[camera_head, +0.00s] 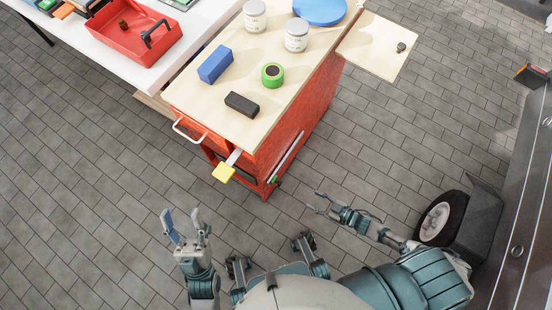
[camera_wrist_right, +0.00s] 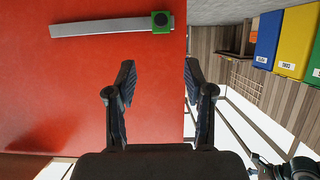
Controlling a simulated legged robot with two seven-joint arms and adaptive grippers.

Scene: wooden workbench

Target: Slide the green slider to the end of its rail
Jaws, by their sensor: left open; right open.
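The green slider (camera_wrist_right: 161,21) is a small green block with a dark round centre. In the right wrist view it sits at the right end of a grey metal rail (camera_wrist_right: 95,27) on a red panel. In the head view the rail (camera_head: 287,157) runs slanted along the red cabinet side, with the green slider (camera_head: 275,180) at its lower near end. My right gripper (camera_head: 318,203) is open and empty, to the right of the slider and apart from it. It also shows in the right wrist view (camera_wrist_right: 158,85). My left gripper (camera_head: 183,222) is open and empty over the floor.
The red cabinet (camera_head: 305,118) has a wooden top with a blue block (camera_head: 215,64), a black block (camera_head: 241,104), a green roll (camera_head: 272,76) and cans. A yellow-ended handle (camera_head: 223,173) sticks out at its front. A wheel (camera_head: 435,221) stands at right.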

